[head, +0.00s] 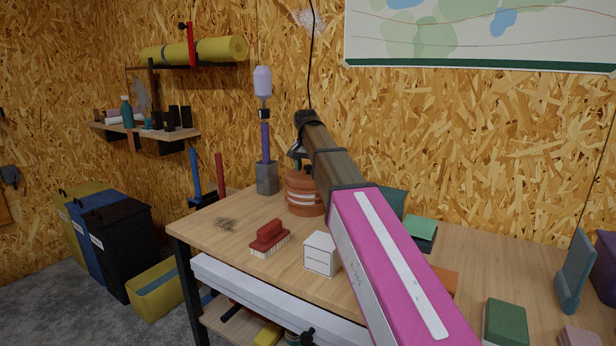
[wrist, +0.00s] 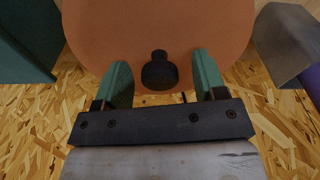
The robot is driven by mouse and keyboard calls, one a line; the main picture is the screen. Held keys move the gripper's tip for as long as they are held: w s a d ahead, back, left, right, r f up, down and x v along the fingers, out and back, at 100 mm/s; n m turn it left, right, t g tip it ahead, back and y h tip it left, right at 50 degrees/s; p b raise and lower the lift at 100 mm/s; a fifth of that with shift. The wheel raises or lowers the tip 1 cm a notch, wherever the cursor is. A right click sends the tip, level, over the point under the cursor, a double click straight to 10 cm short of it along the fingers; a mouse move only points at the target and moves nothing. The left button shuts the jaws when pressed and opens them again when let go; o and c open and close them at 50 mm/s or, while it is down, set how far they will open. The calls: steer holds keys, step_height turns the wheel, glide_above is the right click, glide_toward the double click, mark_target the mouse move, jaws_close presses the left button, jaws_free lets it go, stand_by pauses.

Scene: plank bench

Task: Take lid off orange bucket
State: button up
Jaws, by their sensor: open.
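The orange bucket (head: 303,198), with pale bands around it, stands at the back of the bench, partly hidden behind my arm. In the wrist view its round orange lid (wrist: 110,30) fills the top middle, with a dark knob (wrist: 159,72) on it. My gripper (wrist: 160,60) is open. Its two green fingers stand on either side of the knob, with gaps visible on both sides. In the head view my gripper (head: 296,153) is at the top of the bucket, mostly hidden by my wrist. Contact with the lid cannot be told.
A grey block (head: 266,178) holding a purple-handled tool stands left of the bucket. A red brush (head: 270,238) and white box (head: 321,254) lie in front. Dark green items (head: 420,230) sit to the right. The bench's left front is mostly clear.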

steer(key=shift+f, duration=0.15)
steer(key=c, duration=1)
steer(key=shift+c, duration=0.2)
